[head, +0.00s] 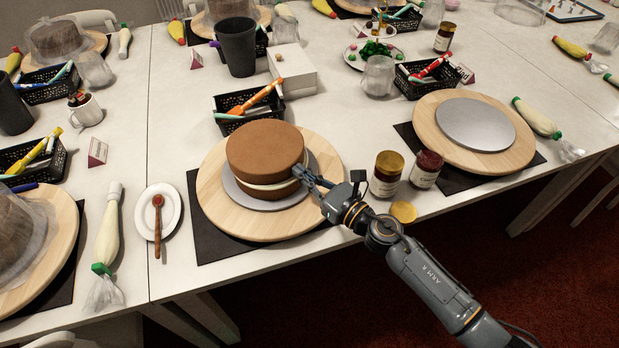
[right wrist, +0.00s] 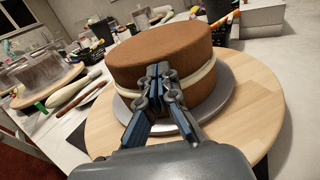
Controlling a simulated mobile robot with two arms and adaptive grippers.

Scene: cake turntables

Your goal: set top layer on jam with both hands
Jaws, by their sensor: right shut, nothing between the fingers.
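A brown top layer (head: 265,148) lies over a pale cream band (head: 262,184), with a lower brown layer partly showing beneath. This cake stands on a grey disc (head: 240,194) on a wooden turntable (head: 223,221). No jam shows between the layers. My right gripper (head: 299,175) is shut and empty at the cake's right front side. In the right wrist view its fingertips (right wrist: 158,72) are in front of the top layer (right wrist: 160,50) and the cream band (right wrist: 100,85); I cannot tell whether they touch. My left gripper is not in view.
Two jars (head: 386,175) (head: 425,170) and a gold lid (head: 403,211) stand right of the turntable. A black basket (head: 235,104) is behind it. A plate with a spoon (head: 171,223) and a piping bag (head: 109,229) lie left. A second turntable (head: 431,137) is empty.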

